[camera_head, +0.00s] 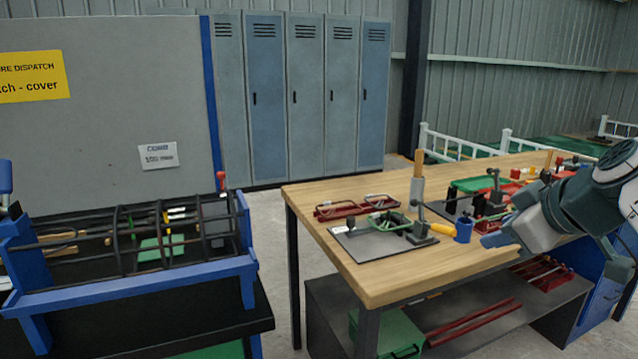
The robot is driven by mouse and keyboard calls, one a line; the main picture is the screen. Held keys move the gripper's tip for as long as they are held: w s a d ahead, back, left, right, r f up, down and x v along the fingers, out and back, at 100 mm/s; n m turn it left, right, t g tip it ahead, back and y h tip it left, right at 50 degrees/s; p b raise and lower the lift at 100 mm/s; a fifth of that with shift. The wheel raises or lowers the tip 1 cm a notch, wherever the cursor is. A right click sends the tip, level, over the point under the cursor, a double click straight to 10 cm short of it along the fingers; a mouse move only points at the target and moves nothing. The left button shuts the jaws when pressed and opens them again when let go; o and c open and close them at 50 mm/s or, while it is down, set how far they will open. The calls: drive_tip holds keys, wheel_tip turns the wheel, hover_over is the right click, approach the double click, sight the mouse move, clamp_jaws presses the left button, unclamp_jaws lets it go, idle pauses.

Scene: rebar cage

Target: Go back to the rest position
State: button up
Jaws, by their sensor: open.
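My gripper (492,239) is at the right of the head view, at the end of my arm, which comes in from the right edge. It is over the right part of the wooden workbench (385,268), near a blue cup (463,229). It looks open, and I see nothing held in it. My arm hides part of the bench's right side. Whether the fingertips touch anything cannot be told from this view. The rebar cage (150,240) lies in a blue stand (140,287) at the left, well apart from my gripper.
A grey plate (375,245) with a clamp fixture and a red rack (345,208) are on the bench. More fixtures and a green piece (478,184) stand behind my gripper. A green box (385,335) is on the lower shelf. Lockers (305,100) line the back; floor shows between stand and bench.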

drive_tip(key=s+a+f+m+g+h+p, duration=0.1)
drive_tip(key=s+a+f+m+g+p, duration=0.2)
drive_tip(key=s+a+p, duration=0.3)
drive_tip(key=s+a+f+m+g+p, duration=0.3)
drive_tip(key=s+a+p, duration=0.3)
drive_tip(key=p, duration=0.3)
drive_tip(key=shift+a+f+m+g+h+p, duration=0.4)
drive_tip(key=shift+a+f+m, duration=0.2)
drive_tip(key=shift+a+m, duration=0.25)
